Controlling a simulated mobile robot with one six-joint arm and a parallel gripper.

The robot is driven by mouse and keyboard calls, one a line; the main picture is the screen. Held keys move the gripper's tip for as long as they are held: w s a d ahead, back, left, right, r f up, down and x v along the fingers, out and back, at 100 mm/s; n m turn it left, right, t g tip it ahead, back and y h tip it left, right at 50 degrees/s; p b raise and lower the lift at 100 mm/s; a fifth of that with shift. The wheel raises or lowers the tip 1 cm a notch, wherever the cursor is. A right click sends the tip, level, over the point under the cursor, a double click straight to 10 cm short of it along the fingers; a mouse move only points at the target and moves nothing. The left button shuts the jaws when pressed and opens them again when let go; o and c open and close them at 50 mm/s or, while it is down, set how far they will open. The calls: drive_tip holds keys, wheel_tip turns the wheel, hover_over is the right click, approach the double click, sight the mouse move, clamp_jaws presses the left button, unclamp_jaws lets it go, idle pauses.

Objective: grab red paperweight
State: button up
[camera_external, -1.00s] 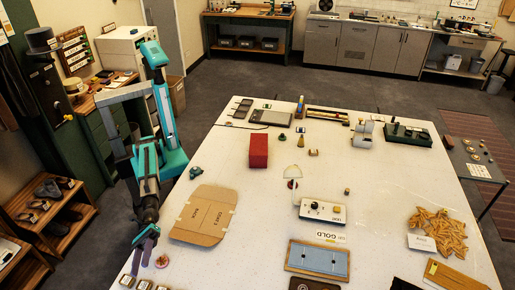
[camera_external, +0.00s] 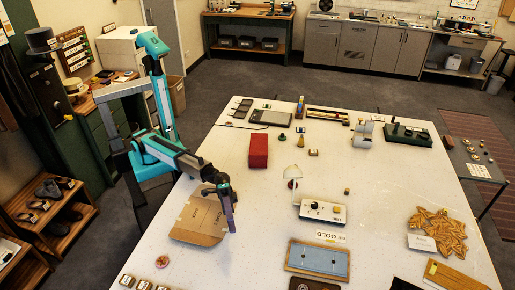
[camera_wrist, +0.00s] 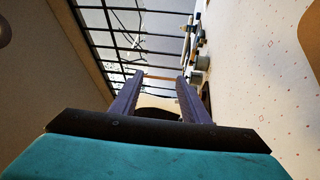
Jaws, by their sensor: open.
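A red block (camera_external: 259,151) stands on the white table, left of its middle. A small round reddish piece (camera_external: 162,261) lies near the front left edge. I cannot tell which of these is the red paperweight. Neither red thing can be made out in the wrist view.
The flat cardboard (camera_external: 195,236) lies below my arm. A lamp (camera_external: 292,171) and a control box (camera_external: 323,211) stand to the right. A blue board (camera_external: 318,260) lies in front. The white table is bare between the cardboard and the control box.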

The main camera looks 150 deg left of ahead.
drive_tip(key=s+a+r+m+g+y+p, duration=0.1)
drive_tip(key=s+a+m+p, duration=0.25)
drive_tip(key=s+a, duration=0.85)
drive_tip(key=s+a+r+m+y+p, duration=0.15)
drive_tip(key=s+a+m, duration=0.3)
drive_tip(key=a, duration=1.35)
drive_tip(key=s+a+r+m+g+y+p, duration=0.1)
drive_tip(key=s+a+m+p, duration=0.25)
drive_tip(key=s+a, duration=0.9)
drive_tip(key=w+f+m+g+p, duration=0.3)
drive_tip(key=w+f+m+p, duration=0.1)
drive_tip(key=w+f, duration=0.4)
drive_tip(key=shift+w+f+m, duration=0.4)
drive_tip(key=shift+w+m, duration=0.05)
drive_tip(key=shift+w, duration=0.4)
drive_tip(key=shift+h, duration=0.25)
drive_tip(key=shift+f+p, duration=0.75)
drive_tip(key=shift+f, duration=1)
